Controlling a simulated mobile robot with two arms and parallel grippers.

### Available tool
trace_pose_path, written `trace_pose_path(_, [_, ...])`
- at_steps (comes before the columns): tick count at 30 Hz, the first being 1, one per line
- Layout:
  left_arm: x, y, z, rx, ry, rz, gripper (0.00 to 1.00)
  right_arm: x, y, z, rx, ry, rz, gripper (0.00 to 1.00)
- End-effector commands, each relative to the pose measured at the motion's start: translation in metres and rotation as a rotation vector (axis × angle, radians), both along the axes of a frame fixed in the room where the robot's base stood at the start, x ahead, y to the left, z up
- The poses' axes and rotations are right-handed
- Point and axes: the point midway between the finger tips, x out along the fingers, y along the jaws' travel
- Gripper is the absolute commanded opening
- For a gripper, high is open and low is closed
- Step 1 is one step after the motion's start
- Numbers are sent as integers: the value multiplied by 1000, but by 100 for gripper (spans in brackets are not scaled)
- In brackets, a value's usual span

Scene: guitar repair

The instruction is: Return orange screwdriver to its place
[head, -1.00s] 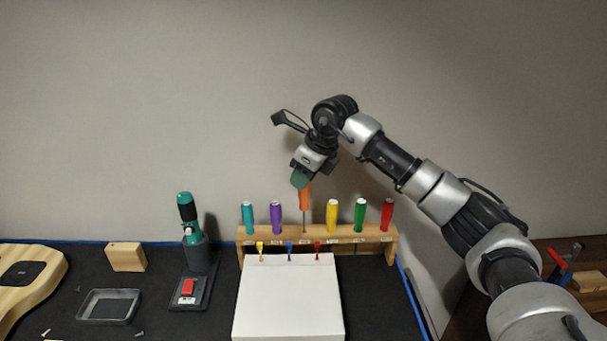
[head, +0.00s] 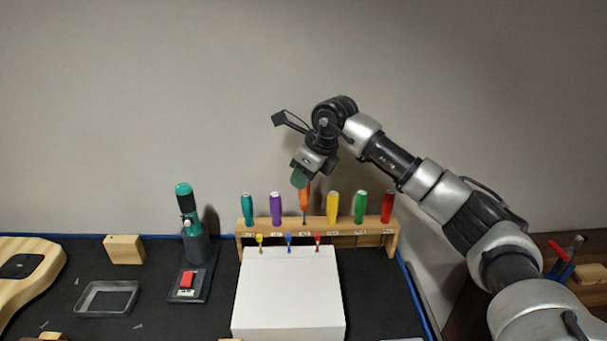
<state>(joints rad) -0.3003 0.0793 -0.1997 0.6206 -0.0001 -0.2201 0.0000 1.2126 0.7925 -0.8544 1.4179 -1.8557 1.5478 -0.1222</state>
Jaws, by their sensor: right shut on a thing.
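The orange screwdriver (head: 305,199) is upright in the head view, with its handle top in my right gripper (head: 301,181). My right gripper is shut on it from above. Its shaft tip is at the wooden rack (head: 350,230), in the gap between the purple screwdriver (head: 276,208) and the yellow screwdriver (head: 333,207). I cannot tell how deep the shaft sits in the rack. My left gripper is not in view.
Teal (head: 248,208), green (head: 360,206) and red (head: 387,206) screwdrivers also stand in the rack. A white box (head: 288,295) is in front of it. A green tool in a dark stand (head: 196,245), a tray (head: 107,314) and a guitar body (head: 40,283) are left.

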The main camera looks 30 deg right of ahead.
Motion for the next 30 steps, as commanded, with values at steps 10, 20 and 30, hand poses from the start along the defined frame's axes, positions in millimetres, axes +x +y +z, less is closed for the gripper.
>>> trace_pose_path(10, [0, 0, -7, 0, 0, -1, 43, 0, 0, -11, 0, -1, 0, 0])
trace_pose_path(20, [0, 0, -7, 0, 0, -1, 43, 0, 0, -12, 1, -1, 0, 0])
trace_pose_path(30, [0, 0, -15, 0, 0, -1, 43, 0, 0, -25, 0, 0, 0, 0])
